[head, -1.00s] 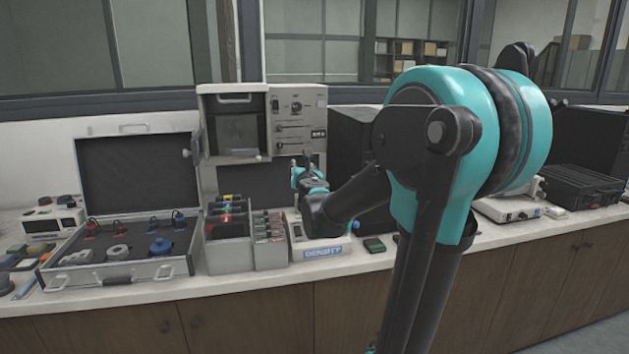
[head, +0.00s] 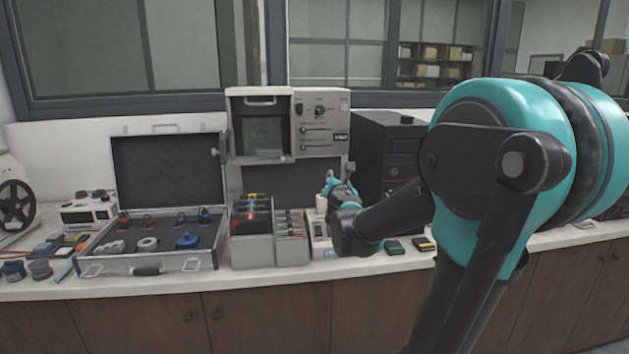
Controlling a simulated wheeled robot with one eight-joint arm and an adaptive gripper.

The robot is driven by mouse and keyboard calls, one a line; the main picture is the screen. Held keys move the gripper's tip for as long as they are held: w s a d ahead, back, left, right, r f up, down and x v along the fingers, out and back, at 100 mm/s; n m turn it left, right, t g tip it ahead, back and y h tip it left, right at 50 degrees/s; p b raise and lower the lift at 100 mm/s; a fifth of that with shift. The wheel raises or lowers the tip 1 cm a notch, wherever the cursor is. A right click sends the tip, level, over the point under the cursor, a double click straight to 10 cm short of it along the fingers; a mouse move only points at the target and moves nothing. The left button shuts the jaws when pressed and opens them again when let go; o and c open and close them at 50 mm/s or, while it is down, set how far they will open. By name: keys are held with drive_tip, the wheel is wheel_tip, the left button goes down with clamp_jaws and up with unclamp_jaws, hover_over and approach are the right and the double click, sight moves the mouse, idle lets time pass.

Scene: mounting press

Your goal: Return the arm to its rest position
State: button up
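My arm rises from the lower right of the head view, and its forearm reaches forward and left to the counter. My gripper (head: 343,172) is at the far end of the arm, small and partly hidden by my wrist. It is in front of the right side of the grey press-like machine (head: 318,125), above a small white device (head: 322,235) on the counter. I cannot tell whether its fingers are open or shut, or whether they hold anything.
An open metal case (head: 105,266) and grey bins (head: 252,250) stand left of my gripper. A black computer tower (head: 385,150) stands behind my forearm. Small green (head: 394,247) and yellow-topped (head: 423,244) boxes lie below it. The wooden cabinet front (head: 270,318) runs along the counter.

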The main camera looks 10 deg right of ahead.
drive_tip(key=s+d+f+m+g+h, duration=0.1)
drive_tip(key=s+d+f+m+g, duration=0.25)
drive_tip(key=s+f+m, duration=0.5)
drive_tip(key=s+d+f+m+g+h, duration=0.15)
drive_tip(key=s+f+m+g, duration=0.25)
drive_tip(key=s+f+m, duration=0.45)
drive_tip(key=s+a+f+m+g+y, duration=0.2)
drive_tip(key=s+a+f+m, duration=0.2)
drive_tip(key=s+f+m, duration=0.1)
drive_tip(key=s+a+f+m+g+y, duration=0.3)
drive_tip(key=s+a+f+m, duration=0.1)
drive_tip(key=s+f+m, duration=0.2)
drive_tip(key=s+f, duration=0.1)
drive_tip(key=s, duration=0.1)
drive_tip(key=shift+s+f+y, duration=0.2)
drive_tip(key=shift+s+y, duration=0.15)
drive_tip(key=shift+w, duration=0.15)
